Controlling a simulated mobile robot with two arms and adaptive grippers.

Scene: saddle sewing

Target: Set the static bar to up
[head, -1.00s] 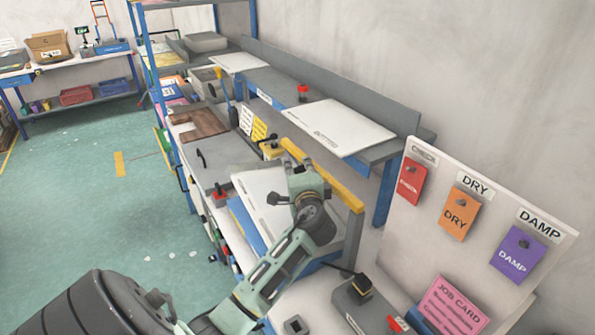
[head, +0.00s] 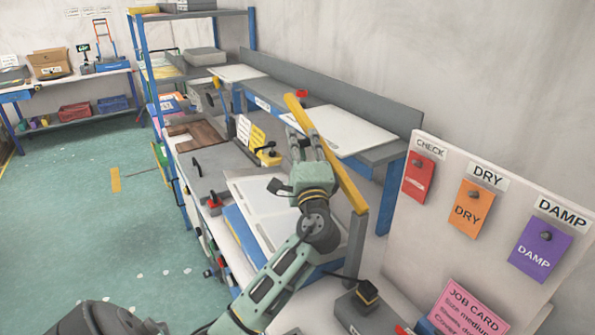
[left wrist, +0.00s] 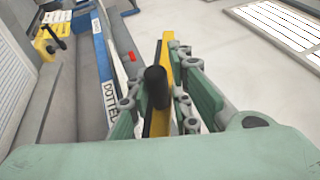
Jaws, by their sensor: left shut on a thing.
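The static bar, a long yellow bar (head: 348,184), is tilted up from a grey post at its right end. Its free end stands high at the upper left, in front of the white-topped shelf. My left gripper (head: 307,142) is at the upper part of the bar, shut on it. In the left wrist view the yellow bar (left wrist: 166,62) runs between the green fingers, with a black cylindrical handle (left wrist: 156,88) in front of it. The fingers partly hide the bar in the head view. My right gripper is not in view.
Below the arm is a bench with a pale panel (head: 262,205). A white board with CHECK, DRY and DAMP tags (head: 470,205) stands at right, with a pink job card (head: 465,308) below it. A raised shelf (head: 390,152) runs behind the bar. Open floor lies at left.

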